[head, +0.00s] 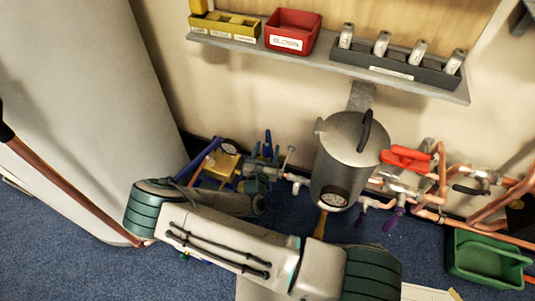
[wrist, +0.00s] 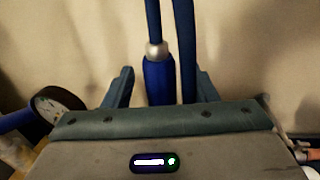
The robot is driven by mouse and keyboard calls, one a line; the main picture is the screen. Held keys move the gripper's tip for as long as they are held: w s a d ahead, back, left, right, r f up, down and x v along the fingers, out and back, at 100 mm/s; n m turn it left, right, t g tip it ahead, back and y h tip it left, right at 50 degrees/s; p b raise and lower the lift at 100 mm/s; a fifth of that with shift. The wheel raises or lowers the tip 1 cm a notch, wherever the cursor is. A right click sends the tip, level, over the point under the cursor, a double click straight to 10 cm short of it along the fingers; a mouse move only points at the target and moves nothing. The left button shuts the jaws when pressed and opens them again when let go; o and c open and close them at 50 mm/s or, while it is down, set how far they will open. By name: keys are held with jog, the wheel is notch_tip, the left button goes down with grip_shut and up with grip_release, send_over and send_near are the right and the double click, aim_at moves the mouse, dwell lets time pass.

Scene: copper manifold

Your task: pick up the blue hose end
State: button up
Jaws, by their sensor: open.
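The blue hose end (wrist: 158,82) is upright in the wrist view, a thick blue sleeve below a silver collar, with a thinner blue length above. A second blue length (wrist: 187,45) runs upright just to its right. My gripper (wrist: 165,76) is open, with one finger to the left of the hose end and the other to the right of the second length. Both blue lengths appear between the fingers; I cannot tell their depth. In the head view, my gripper (head: 262,168) is small beside the blue hose end (head: 267,142), partly hidden among fittings.
A grey canister (head: 348,160) with a gauge stands right of my gripper. A dark-rimmed gauge (wrist: 58,103) and blue pipe are at left. Copper pipes with a red valve handle (head: 405,158) run along the wall. A shelf (head: 330,65) with bins hangs above. A green bin (head: 484,258) is at right.

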jog(key=shift+w+d, duration=0.1)
jog(key=shift+w, duration=0.35)
jog(key=c, duration=1.1)
notch_tip(320, 180, up, 10)
jog(key=p, duration=0.5)
jog(key=shift+r, duration=0.1)
jog(key=shift+r, duration=0.1)
jog(key=shift+r+p, duration=2.1)
jog(key=shift+p, duration=0.4)
